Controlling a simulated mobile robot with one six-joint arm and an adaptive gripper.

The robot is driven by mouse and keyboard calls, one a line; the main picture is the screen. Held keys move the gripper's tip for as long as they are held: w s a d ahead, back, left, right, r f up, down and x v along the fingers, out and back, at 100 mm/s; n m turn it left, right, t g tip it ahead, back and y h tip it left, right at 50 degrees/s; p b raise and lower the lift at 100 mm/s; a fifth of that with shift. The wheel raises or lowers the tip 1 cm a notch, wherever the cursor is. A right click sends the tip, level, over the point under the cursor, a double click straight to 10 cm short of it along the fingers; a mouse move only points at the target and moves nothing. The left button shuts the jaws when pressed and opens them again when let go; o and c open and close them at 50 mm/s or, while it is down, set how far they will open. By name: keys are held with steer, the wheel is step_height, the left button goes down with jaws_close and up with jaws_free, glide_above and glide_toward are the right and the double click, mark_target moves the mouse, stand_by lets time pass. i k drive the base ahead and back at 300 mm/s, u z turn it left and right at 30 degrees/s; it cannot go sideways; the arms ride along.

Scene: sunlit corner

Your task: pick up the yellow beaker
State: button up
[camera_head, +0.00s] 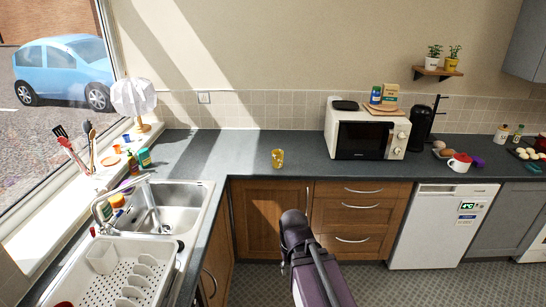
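The yellow beaker (278,158) stands upright on the dark grey counter (235,157), near its front edge and left of the microwave. It is small in the picture and nothing touches it. My arm reaches up from the bottom middle, in front of the wooden cabinets and below the beaker. The fingers of my gripper cannot be made out in this view, and the beaker is clear of the arm.
A white microwave (367,132) stands right of the beaker. A steel sink (180,208) and a white dish rack (112,278) are at the left. A red and white cup (459,163) is further right. The counter around the beaker is clear.

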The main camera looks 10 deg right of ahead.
mark_target(278, 159)
steer(key=u, duration=0.05)
steer(key=i, duration=1.25)
steer(key=z, duration=0.3)
